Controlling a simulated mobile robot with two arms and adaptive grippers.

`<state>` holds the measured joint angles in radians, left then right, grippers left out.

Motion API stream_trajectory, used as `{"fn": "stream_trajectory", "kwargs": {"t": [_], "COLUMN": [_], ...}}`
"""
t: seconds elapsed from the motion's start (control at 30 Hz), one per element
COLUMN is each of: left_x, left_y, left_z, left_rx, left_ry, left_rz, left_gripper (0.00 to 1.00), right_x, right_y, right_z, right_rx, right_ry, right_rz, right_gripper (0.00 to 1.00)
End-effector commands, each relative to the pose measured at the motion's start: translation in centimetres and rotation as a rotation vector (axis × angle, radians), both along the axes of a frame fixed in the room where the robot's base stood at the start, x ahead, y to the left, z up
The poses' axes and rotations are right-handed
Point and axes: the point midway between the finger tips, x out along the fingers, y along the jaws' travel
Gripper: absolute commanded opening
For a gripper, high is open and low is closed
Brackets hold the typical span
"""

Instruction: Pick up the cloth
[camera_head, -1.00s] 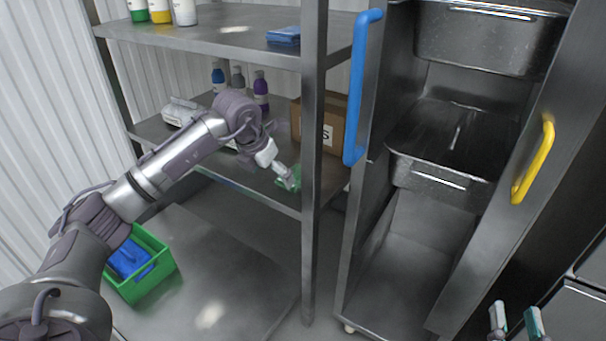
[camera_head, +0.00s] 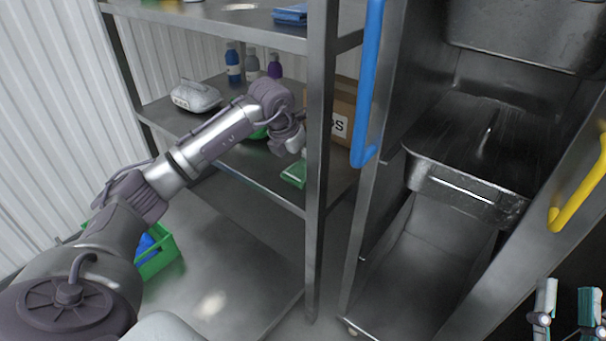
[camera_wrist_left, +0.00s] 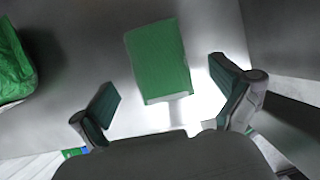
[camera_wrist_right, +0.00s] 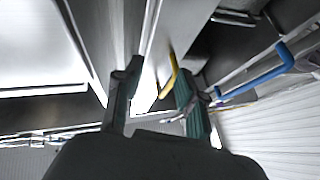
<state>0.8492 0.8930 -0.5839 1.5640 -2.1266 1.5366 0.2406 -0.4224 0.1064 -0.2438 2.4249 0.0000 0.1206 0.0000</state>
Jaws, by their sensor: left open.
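A folded green cloth (camera_head: 295,173) lies flat near the front edge of the middle shelf, just left of the post. In the left wrist view the cloth (camera_wrist_left: 158,60) is a green rectangle ahead of and between the fingers. My left gripper (camera_wrist_left: 165,88) is open and empty, with no finger touching the cloth. In the head view it is over the shelf, just above the cloth, partly hidden by its own wrist. My right gripper (camera_head: 567,305) is at the lower right, open and empty, away from the shelf.
The shelf post (camera_head: 318,200) stands close to the right of my left gripper. A cardboard box (camera_head: 343,112), bottles (camera_head: 274,66) and a white pack (camera_head: 195,97) share the shelf. A blue folded cloth (camera_head: 290,14) lies above. A green crate (camera_head: 163,258) stands below.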

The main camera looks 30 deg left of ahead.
Motion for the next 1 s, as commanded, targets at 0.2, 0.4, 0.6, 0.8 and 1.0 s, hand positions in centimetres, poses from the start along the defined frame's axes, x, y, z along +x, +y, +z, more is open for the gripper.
{"fn": "stream_trajectory", "kwargs": {"t": [0.2, 0.4, 0.6, 0.8, 1.0], "left_x": [0.9, 1.2, 1.2, 1.1, 1.1], "left_y": [0.0, 0.0, 0.0, 0.0, 0.0], "left_z": [-2.4, -2.9, -2.9, -2.9, -3.2], "left_rx": [-0.001, 0.001, 0.001, 0.001, 0.001], "left_ry": [0.001, 0.000, 0.000, 0.000, 0.001], "left_rz": [0.001, 0.001, 0.001, 0.001, 0.001], "left_gripper": [1.00, 1.00, 1.00, 1.00, 1.00], "right_x": [-2.3, -3.2, -3.2, -3.1, -3.0], "right_y": [-0.2, -0.3, -0.3, -0.3, -0.3], "right_z": [2.6, 3.6, 3.6, 3.6, 3.4], "right_rx": [0.061, 0.081, 0.081, 0.080, 0.076], "right_ry": [-0.210, -0.278, -0.277, -0.274, -0.261], "right_rz": [0.012, 0.015, 0.015, 0.015, 0.014], "right_gripper": [0.40, 0.40, 0.40, 0.40, 0.40]}}
